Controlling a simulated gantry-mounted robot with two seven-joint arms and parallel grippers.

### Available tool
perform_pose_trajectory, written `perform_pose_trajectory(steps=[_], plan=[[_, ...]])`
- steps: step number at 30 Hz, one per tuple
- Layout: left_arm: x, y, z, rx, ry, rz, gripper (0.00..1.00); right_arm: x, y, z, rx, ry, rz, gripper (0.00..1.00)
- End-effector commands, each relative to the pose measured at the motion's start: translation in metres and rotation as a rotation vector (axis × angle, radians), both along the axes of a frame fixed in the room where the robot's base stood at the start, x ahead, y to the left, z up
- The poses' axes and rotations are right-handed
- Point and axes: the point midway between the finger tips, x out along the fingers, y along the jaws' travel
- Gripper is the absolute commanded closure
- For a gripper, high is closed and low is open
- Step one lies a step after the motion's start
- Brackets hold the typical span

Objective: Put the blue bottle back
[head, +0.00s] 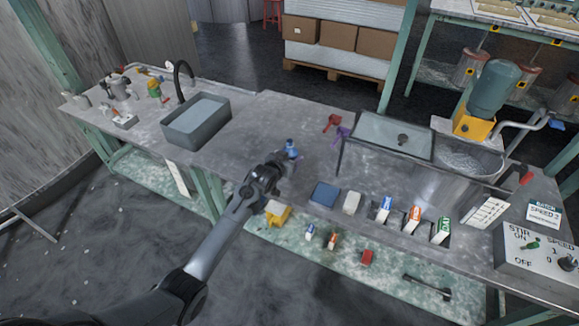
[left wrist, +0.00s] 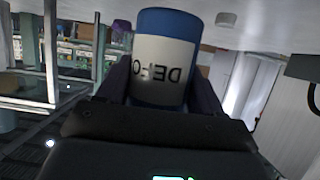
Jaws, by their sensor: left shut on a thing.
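My left gripper (head: 284,160) is shut on the blue bottle (head: 291,147), over the middle of the grey bench (head: 255,125). In the left wrist view the blue bottle (left wrist: 165,60) stands between the two dark fingers. It has a blue body and a white label with dark letters, partly cut off by the gripper. Its lower part is hidden by the gripper. I cannot tell whether the bottle touches the bench. My right gripper is not in view.
Red (head: 332,122) and purple items lie behind. A sink (head: 196,122) is left; a glass-topped stand (head: 392,136) is right.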

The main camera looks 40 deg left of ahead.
Motion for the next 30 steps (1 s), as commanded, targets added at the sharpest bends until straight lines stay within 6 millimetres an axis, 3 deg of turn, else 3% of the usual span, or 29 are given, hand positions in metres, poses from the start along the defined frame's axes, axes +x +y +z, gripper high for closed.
perform_pose_trajectory(steps=[9,22,23,27,30], plan=[[0.0,0.0,-0.037,0.0,0.0,0.001,0.69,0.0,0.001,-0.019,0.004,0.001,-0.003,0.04],[0.0,0.0,-0.041,0.0,0.0,0.001,0.69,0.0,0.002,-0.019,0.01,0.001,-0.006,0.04],[0.0,-0.001,-0.041,0.0,0.001,0.001,0.32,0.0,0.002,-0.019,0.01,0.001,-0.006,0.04],[0.0,-0.001,-0.041,0.0,0.001,0.0,0.11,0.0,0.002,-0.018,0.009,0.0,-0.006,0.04],[0.0,-0.001,-0.041,0.0,0.001,0.0,0.08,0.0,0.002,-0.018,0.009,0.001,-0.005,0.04]])
